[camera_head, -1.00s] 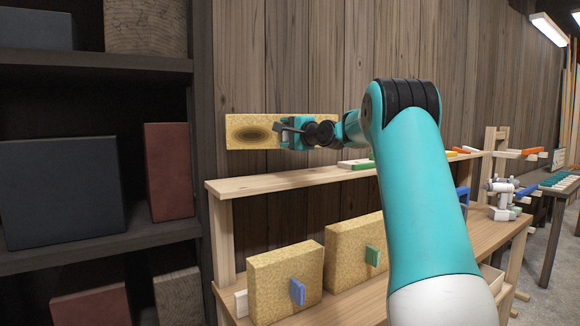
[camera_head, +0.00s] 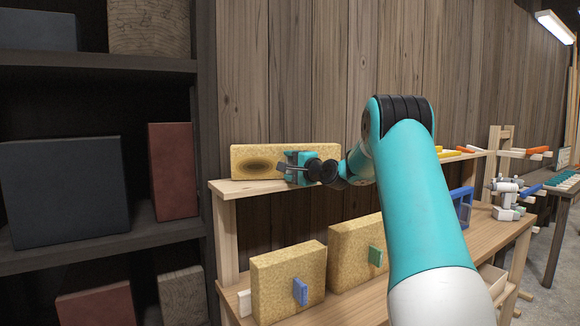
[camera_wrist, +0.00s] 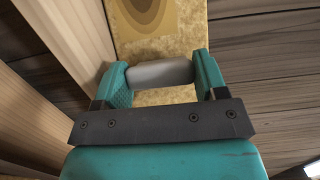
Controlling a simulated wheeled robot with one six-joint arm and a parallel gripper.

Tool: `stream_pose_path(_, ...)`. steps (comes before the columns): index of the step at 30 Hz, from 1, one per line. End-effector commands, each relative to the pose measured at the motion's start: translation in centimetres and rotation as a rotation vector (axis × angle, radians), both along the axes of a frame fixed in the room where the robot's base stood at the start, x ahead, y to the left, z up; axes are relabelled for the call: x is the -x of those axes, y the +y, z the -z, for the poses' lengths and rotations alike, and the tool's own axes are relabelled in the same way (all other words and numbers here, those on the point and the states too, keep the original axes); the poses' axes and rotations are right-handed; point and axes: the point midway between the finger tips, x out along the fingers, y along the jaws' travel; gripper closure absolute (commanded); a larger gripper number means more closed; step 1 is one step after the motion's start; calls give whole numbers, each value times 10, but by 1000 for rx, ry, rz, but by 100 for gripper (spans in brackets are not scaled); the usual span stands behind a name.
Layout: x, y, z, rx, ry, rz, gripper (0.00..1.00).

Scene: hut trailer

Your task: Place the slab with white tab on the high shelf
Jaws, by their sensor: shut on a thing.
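The slab (camera_head: 240,162) is a long yellowish, speckled block with a dark oval mark on its face. In the head view it lies level along the high shelf (camera_head: 228,190), its lower edge at or very near the board; I cannot tell if it rests there. My gripper (camera_head: 290,168) is in front of it, shut on its tab, which the jaws hide in the head view. In the wrist view, the white tab (camera_wrist: 160,73) is between the fingertips of my gripper (camera_wrist: 161,80), with the slab (camera_wrist: 150,45) behind.
Below the high shelf, two thick speckled blocks stand on the bench, one with a blue tab (camera_head: 300,292) and one with a green tab (camera_head: 375,257). A dark rack (camera_head: 100,62) with blue and red blocks stands at the left. A plank wall (camera_head: 280,80) is behind.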

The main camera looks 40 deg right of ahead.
Motion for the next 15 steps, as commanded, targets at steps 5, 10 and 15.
stream_pose_path(5,0,0,2,0,0,0,9)
stream_pose_path(10,0,0,3,-1,1,0,9)
stream_pose_path(15,0,0,1,-1,2,0,9)
